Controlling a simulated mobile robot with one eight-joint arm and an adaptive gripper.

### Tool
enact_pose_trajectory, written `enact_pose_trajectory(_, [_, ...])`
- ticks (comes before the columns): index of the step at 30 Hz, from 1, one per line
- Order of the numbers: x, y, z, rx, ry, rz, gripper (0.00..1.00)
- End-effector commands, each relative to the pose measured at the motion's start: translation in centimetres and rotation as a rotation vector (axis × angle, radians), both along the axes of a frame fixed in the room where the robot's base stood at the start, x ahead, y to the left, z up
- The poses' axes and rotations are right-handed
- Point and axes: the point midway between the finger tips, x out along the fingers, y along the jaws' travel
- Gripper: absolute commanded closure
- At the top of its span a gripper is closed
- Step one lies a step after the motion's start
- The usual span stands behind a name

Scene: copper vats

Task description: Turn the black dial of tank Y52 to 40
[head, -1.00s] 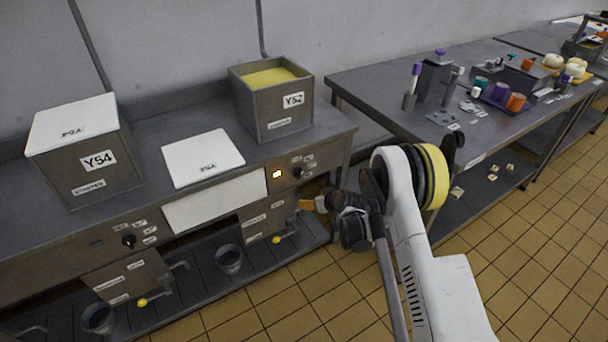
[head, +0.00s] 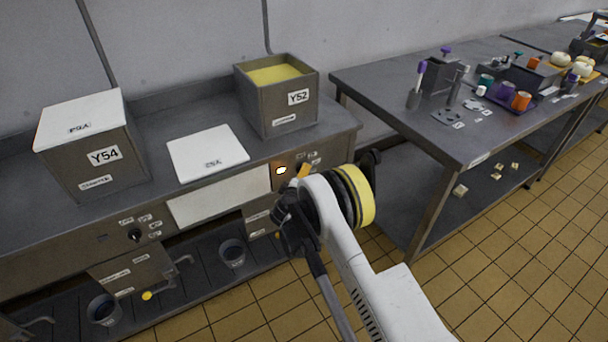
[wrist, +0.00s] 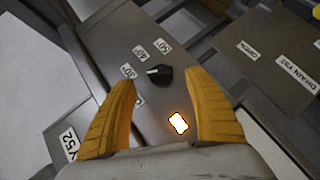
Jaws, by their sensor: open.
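Tank Y52 (head: 266,108) is a grey open box with yellow contents on the bench in the head view. Its black dial (wrist: 160,75) shows in the wrist view on the grey front panel. In the head view my gripper (head: 303,172) is in front of the panel and largely hides the dial.
A lit orange lamp (wrist: 179,123) sits beside the dial. Tank Y54 (head: 95,155) and a white lid (head: 207,153) stand to the left on the bench. A side table (head: 400,85) with several small items is at right. Tiled floor between is clear.

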Motion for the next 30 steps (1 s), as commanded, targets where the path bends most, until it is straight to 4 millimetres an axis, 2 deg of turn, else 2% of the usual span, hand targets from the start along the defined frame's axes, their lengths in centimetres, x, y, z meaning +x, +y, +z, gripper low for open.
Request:
enact_pose_trajectory(3, [2.3,-0.4,-1.2,-0.001,0.001,-0.003,0.38])
enact_pose_trajectory(9, [4.7,-0.7,-2.0,-0.001,0.001,-0.002,0.38])
enact_pose_trajectory(20, [5.4,-0.7,-2.0,0.0,0.001,-0.001,0.38])
enact_pose_trajectory(21, [5.4,-0.7,-2.0,0.0,0.001,-0.001,0.43])
enact_pose_trajectory(26, [5.4,-0.7,-2.0,0.0,0.001,-0.001,0.91])
enact_pose_trajectory(30, [5.4,-0.7,-2.0,0.0,0.001,-0.001,0.91])
